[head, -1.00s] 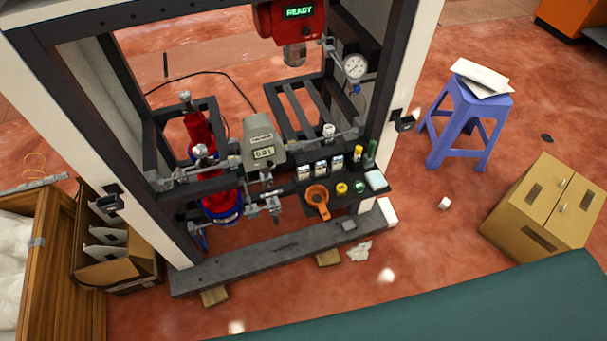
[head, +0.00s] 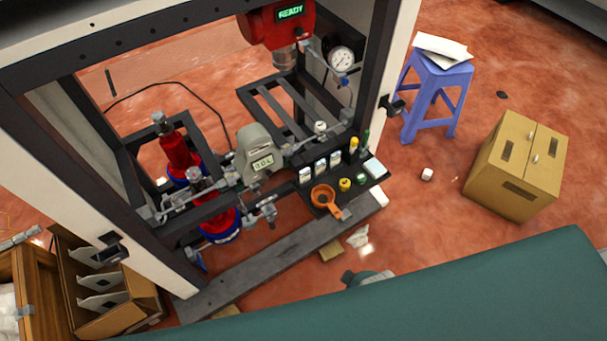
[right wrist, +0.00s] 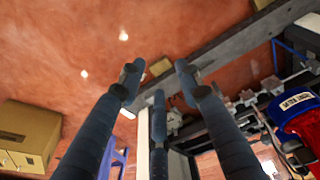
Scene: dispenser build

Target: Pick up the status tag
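I cannot single out a status tag with certainty in either view. In the head view, a small dark shelf (head: 331,209) on the frame holds several small white-labelled containers (head: 320,168), an orange funnel-like cup (head: 323,196), a yellow cap (head: 345,184) and a pale flat block (head: 374,168). My right gripper (right wrist: 157,82) shows in the right wrist view with its three dark fingers spread and nothing between them. My left gripper is not in view.
A dark and white frame holds a red unit (head: 277,27) reading READY, a gauge (head: 341,60), a grey meter (head: 255,152) and a red cylinder (head: 179,152). A purple stool (head: 434,98) and a cardboard box (head: 517,167) stand right.

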